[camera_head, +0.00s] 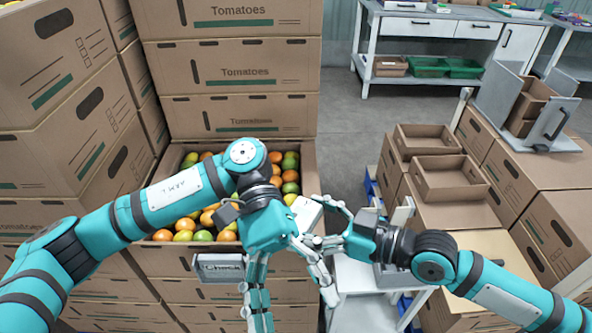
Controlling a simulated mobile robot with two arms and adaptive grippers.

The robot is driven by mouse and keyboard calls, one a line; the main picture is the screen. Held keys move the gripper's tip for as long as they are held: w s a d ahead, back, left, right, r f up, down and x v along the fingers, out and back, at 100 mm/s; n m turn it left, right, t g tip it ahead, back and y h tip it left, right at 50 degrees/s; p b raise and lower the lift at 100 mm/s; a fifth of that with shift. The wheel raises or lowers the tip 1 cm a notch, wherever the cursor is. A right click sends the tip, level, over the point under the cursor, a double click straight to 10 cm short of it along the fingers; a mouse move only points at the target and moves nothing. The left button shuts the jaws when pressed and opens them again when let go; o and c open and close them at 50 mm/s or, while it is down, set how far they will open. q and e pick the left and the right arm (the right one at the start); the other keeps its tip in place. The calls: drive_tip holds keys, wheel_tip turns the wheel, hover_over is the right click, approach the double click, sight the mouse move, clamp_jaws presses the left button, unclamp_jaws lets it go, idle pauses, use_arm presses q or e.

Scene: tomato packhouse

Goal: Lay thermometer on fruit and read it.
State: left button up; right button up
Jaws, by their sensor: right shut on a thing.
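An open cardboard crate (308,158) of red, orange, yellow and green tomatoes (290,176) stands in the middle on stacked boxes. My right gripper (318,220) comes in from the right and is shut on a small white device (307,211), which looks like the thermometer. It is above the crate's front right corner; any display is not visible. I cannot tell whether it touches fruit. My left gripper (292,303) points down in front of the crate, fingers spread and empty. My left arm hides part of the fruit.
A grey label reading "Check" (218,266) hangs on the crate's front. A white stand (358,290) is below my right gripper. Tomato boxes (240,65) rise behind and left. Empty cardboard trays (448,177) sit on boxes at right. A bench (425,25) stands at the back.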

use_arm(q)
drive_tip(key=w+m+t+y, duration=0.2)
drive_tip(key=w+t+y, duration=0.1)
drive_tip(key=w+t, duration=0.6)
drive_tip(key=m+t+y, duration=0.1)
drive_tip(key=m+t, duration=0.1)
drive_tip(key=t, duration=0.5)
approach(301, 215)
drive_tip(key=f, duration=0.3)
drive_tip(key=w+f, duration=0.1)
drive_tip(key=f, duration=0.2)
drive_tip(key=d+f, duration=0.1)
drive_tip(key=f, duration=0.3)
drive_tip(key=shift+w, duration=0.4)
drive_tip(key=c, duration=1.3)
use_arm(e)
drive_tip(key=o, duration=1.1)
